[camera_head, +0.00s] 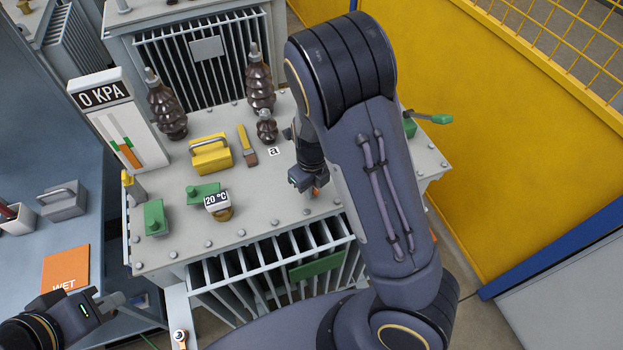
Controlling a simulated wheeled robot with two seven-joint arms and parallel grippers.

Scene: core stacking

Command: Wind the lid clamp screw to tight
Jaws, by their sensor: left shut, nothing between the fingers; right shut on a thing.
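My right gripper (308,181) points down over the pale grey lid (270,190) of the transformer, right of the "a" label. It is shut on a small orange part (316,191), mostly hidden by the fingers. I cannot tell for sure whether this is the lid clamp screw. My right arm covers the lid's right middle. My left gripper (117,299) is shut and empty at the lower left, away from the lid.
The lid carries a yellow handled block (210,153), a brush (247,146), green blocks (154,218), a "20 °C" gauge (217,201) and brown insulators (166,108). A "0 KPA" panel (118,118) stands left. A green-tipped lever (435,118) sticks out right, near a yellow wall (500,180).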

